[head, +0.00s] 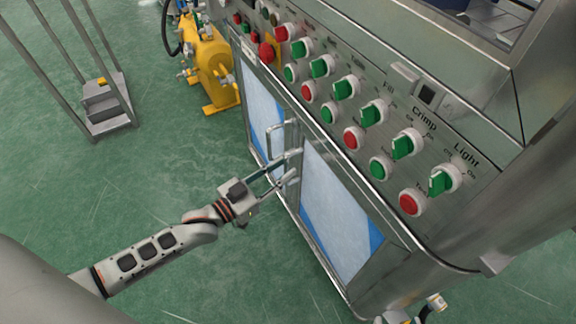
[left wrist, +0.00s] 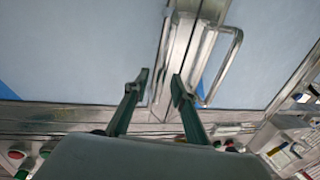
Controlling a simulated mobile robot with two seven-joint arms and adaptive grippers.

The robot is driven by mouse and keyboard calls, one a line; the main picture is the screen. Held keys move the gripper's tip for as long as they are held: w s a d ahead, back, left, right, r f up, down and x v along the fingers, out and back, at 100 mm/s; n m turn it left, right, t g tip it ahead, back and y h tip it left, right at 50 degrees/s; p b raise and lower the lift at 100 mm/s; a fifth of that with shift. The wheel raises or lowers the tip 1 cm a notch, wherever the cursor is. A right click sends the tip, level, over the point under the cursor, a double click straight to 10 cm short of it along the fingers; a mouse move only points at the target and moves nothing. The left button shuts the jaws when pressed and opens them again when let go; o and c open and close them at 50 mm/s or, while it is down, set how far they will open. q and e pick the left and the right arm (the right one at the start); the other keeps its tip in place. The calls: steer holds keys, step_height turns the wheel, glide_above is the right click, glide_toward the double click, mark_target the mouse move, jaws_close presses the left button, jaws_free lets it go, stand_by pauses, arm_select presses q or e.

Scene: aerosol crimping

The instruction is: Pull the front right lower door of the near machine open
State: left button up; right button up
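The front right lower door (head: 335,215) of the near machine is a steel frame with a pale window and blue corners. It looks shut, flush beside the left door (head: 262,105). My left gripper (head: 290,168) is at the meeting edges of the doors. In the left wrist view my left gripper (left wrist: 160,82) is open, its two dark fingers apart. A steel handle bar (left wrist: 165,50) appears between or just beyond them; contact cannot be told. The left door's handle (left wrist: 232,60) is beside the right finger.
A panel of green knobs and red and green buttons (head: 352,138) slopes above the doors. A yellow machine (head: 212,65) stands on the floor beyond, and small steel steps (head: 104,105) stand at upper left. The green floor in front of the doors is clear.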

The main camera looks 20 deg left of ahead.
arm_select(q)
steer(key=shift+x, duration=0.95)
steer(key=shift+c, duration=0.3)
jaws_close()
steer(key=shift+s, duration=0.1)
